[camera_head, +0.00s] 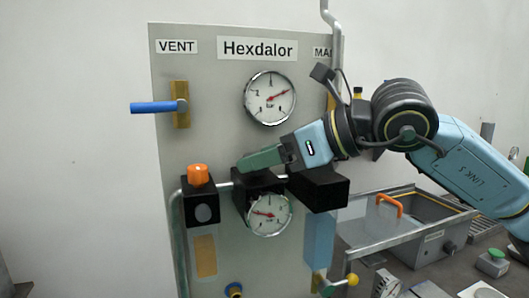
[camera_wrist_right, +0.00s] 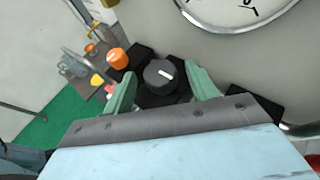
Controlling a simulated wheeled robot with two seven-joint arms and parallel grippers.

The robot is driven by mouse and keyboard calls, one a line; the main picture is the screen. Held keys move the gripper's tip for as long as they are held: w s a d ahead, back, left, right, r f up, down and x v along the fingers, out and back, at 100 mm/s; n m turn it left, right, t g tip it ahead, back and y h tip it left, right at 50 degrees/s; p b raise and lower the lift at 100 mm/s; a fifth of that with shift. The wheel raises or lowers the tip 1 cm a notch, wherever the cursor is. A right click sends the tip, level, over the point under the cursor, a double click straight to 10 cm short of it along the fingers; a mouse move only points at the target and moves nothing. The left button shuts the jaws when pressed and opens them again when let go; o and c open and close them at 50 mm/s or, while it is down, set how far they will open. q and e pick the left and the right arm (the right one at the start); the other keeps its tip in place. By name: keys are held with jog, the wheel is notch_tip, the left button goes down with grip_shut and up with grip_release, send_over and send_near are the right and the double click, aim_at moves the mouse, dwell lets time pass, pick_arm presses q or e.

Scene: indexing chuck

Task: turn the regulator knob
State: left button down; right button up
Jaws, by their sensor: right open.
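The regulator knob (camera_wrist_right: 161,76) is dark grey and round with a white pointer mark, on a black block. In the wrist view it sits between the two green fingers of my open right gripper (camera_wrist_right: 161,73), with a finger on each side; I cannot tell whether they touch it. In the head view my right gripper (camera_head: 243,162) reaches in from the right, just above the regulator's black body (camera_head: 240,205), and hides the knob. A lower gauge (camera_head: 269,214) is on the regulator's front. My left gripper is not in view.
An orange knob (camera_head: 198,174) stands on the black block to the left. A large gauge (camera_head: 269,98) and a blue vent lever (camera_head: 153,107) are on the grey panel (camera_head: 215,80).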

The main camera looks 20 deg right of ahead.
jog(key=shift+w+a+f, duration=0.1)
jog(key=shift+w+a, duration=0.05)
jog(key=c, duration=1)
jog(key=shift+n+g, duration=0.3)
jog(key=shift+n+g+y, duration=0.3)
jog(key=shift+y, duration=0.1)
jog(key=shift+w+n+g+y+p, duration=0.2)
jog(key=shift+n+g+y+p, duration=0.15)
jog(key=shift+n+g+y, duration=0.8)
jog(key=shift+n, duration=0.25)
